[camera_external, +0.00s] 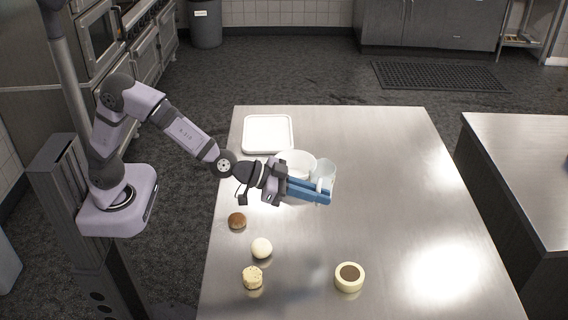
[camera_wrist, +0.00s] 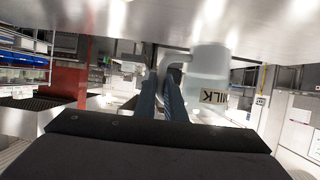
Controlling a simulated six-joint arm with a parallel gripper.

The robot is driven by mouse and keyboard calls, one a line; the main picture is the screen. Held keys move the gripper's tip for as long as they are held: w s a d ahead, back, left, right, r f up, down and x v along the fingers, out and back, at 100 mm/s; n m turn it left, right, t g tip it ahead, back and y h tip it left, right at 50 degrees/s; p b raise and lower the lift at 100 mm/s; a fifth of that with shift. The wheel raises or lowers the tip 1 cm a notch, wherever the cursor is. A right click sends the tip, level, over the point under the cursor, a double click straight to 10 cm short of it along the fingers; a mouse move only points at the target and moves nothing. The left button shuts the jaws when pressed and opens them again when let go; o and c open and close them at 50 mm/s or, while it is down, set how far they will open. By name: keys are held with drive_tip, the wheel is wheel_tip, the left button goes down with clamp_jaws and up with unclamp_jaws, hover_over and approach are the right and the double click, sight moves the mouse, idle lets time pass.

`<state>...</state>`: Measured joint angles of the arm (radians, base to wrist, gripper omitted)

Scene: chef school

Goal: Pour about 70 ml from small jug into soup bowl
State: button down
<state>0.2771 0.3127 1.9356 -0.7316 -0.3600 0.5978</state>
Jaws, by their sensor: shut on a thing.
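The small jug (camera_external: 326,173) is pale and translucent, and stands about upright at the tips of my blue fingers. My gripper (camera_external: 310,189) is shut on its handle. In the wrist view, which is upside down, the jug (camera_wrist: 209,75) shows a "MILK" label, with its handle between my fingers (camera_wrist: 166,95). I cannot tell how far the jug is above the table. The white soup bowl (camera_external: 299,159) sits on the table just behind and left of the jug, partly hidden by jug and gripper. The contents of both are not clear.
The steel table (camera_external: 400,190) is clear on the right. A white tray (camera_external: 268,134) lies at the back left.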

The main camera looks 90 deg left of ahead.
drive_tip(key=w+a+r+n+y+p, duration=0.1)
drive_tip(key=a+r+p, duration=0.15)
drive_tip(key=a, duration=1.05)
drive_tip(key=a+r+y+p, duration=0.1)
drive_tip(key=a+p, duration=0.3)
drive_tip(key=a, duration=0.9)
drive_tip(key=s+a+f+m+h+p, duration=0.1)
drive_tip(key=s+a+f+p, duration=0.15)
drive_tip(key=s+a, duration=0.35)
drive_tip(key=s+a+f+h+p, duration=0.1)
drive_tip(key=s+a+f+p, duration=0.15)
drive_tip(key=s+a, duration=0.4)
wheel_tip(320, 180, down, 8)
drive_tip(key=shift+w+a+r+p, duration=0.2)
drive_tip(key=shift+w+p, duration=0.1)
drive_tip(key=shift+w, duration=0.1)
drive_tip(key=shift+d, duration=0.1)
